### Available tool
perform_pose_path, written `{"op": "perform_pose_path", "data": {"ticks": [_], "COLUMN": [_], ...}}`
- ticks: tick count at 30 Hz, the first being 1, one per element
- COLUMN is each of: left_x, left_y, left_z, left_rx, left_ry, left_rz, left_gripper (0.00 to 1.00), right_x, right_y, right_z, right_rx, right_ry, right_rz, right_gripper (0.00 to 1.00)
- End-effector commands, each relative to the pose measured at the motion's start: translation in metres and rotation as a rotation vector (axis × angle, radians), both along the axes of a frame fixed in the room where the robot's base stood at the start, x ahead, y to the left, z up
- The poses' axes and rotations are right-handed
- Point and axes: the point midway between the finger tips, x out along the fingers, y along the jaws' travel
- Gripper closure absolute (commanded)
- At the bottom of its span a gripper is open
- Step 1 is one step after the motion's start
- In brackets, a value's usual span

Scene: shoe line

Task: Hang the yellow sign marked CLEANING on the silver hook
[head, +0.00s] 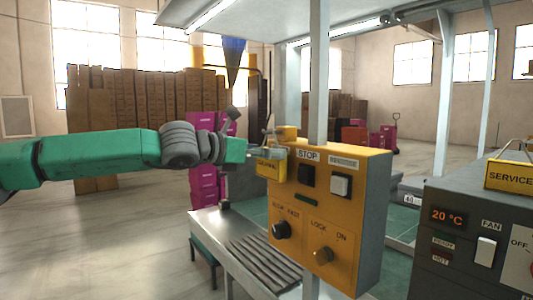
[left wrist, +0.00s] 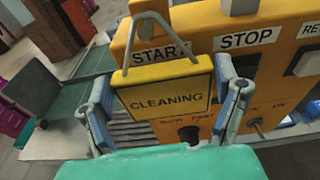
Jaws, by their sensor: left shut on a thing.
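The yellow CLEANING sign (left wrist: 165,100) with its grey wire handle is between the two fingers of my left gripper (left wrist: 163,80), which is shut on it. The sign faces the wrist camera, a little tilted, with the handle up. In the head view my left gripper (head: 262,152) holds the sign (head: 269,169) at the upper left corner of the yellow control box (head: 340,215). In the wrist view the handle overlaps the START label; I cannot tell whether it touches the box. My right gripper is not in view.
The yellow box has STOP and other buttons and knobs, and a grey post (head: 318,75) rises behind it. A dark grey panel (head: 455,250) with a yellow SERVICE sign (head: 510,176) on top stands at the right. A conveyor (head: 245,255) runs below.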

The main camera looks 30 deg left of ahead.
Motion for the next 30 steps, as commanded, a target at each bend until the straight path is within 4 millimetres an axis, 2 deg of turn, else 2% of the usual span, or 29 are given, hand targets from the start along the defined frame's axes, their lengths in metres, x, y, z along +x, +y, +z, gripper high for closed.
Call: {"op": "perform_pose_path", "data": {"ticks": [1, 2, 3, 11, 16, 30], "left_x": [0.001, 0.001, 0.001, 0.0, -0.01, -0.089], "left_y": [0.001, 0.001, 0.001, 0.0, 0.005, 0.041], "left_z": [-0.003, -0.003, -0.003, -0.001, 0.003, 0.013], "left_rx": [0.0, 0.0, 0.0, 0.0, 0.001, -0.008], "left_ry": [0.007, 0.007, 0.007, 0.003, 0.0, 0.002], "left_rz": [0.003, 0.003, 0.003, 0.002, 0.004, 0.004], "left_gripper": [0.51, 0.14, 0.0, 0.0, 0.0, 0.0], "right_x": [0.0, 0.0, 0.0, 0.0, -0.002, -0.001], "right_y": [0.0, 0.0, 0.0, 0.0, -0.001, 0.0], "right_z": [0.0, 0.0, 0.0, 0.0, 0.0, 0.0], "right_rx": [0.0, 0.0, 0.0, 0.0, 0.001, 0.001], "right_ry": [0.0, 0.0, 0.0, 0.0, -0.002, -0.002], "right_rz": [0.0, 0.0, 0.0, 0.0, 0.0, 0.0], "right_gripper": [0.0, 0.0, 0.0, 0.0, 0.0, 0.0]}}
